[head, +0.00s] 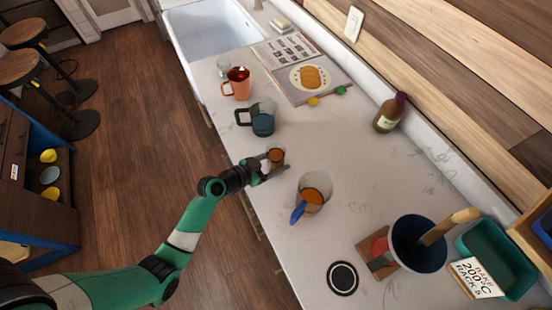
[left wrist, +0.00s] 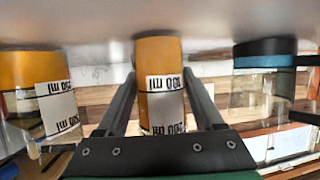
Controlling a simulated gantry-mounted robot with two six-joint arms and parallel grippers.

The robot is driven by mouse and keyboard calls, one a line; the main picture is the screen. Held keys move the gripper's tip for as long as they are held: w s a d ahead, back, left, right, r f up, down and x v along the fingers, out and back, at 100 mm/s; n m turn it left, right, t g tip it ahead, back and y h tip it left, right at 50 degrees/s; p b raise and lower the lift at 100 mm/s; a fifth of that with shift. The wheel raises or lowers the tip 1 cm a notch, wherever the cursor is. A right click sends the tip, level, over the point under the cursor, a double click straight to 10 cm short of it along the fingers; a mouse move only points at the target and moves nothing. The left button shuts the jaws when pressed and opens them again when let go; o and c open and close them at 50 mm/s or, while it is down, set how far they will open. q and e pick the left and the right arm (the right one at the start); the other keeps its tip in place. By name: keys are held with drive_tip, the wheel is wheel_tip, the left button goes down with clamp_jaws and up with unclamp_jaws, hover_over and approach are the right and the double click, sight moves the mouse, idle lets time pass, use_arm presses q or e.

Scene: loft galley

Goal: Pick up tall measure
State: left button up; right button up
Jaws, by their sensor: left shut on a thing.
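The tall measure (head: 277,155) is a narrow clear vessel with orange contents and a white label with black volume marks. It stands near the counter's front edge. My left gripper (head: 269,166) is shut on it, with a finger on each side. In the left wrist view, which is upside down, the measure (left wrist: 160,85) sits between the two fingers (left wrist: 163,105). Whether its base touches the counter is hard to tell. My right gripper is not in view.
A wider measure (head: 317,184) with orange contents and a blue handle stands close on the right. A bottle (head: 389,114) is near the wall; a blue bowl (head: 418,256) sits right.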

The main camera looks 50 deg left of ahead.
sight(276, 150)
use_arm(q)
clamp_jaws()
drive_tip(key=shift+r, duration=0.2)
drive_tip(key=shift+r+p, duration=1.2)
drive_tip(key=shift+r, duration=1.9)
drive_tip(key=shift+r+p, duration=0.45)
drive_tip(key=shift+r, duration=1.25)
